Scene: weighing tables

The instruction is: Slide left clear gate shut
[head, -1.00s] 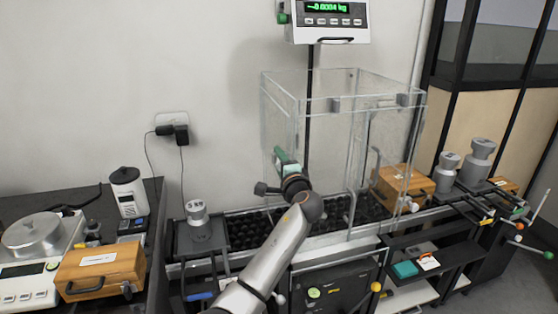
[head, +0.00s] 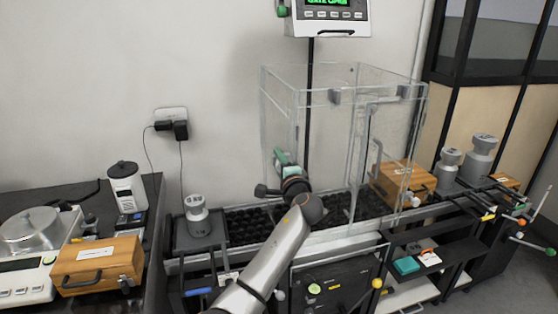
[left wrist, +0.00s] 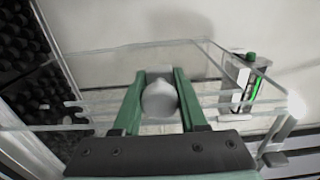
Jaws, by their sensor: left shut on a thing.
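The clear enclosure (head: 345,77) stands over the black roller conveyor, with clear panels and pale edges. Its left clear gate (head: 279,110) is at the left end; its edges are hard to separate from the other panels, so I cannot tell how far it is open. My left gripper (head: 284,158) is at this left side. In the left wrist view its green fingers (left wrist: 159,100) are shut on a pale rounded handle (left wrist: 160,97), with clear panel edges behind. The hand hides the handle in the head view. My right gripper is not in view.
A grey weight (head: 196,216) stands on the platform left of the conveyor (head: 245,228). A wooden box (head: 402,183) sits by the enclosure's right end. Grey weights (head: 480,158) stand farther right. The scale display (head: 328,14) hangs above, partly cut off.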

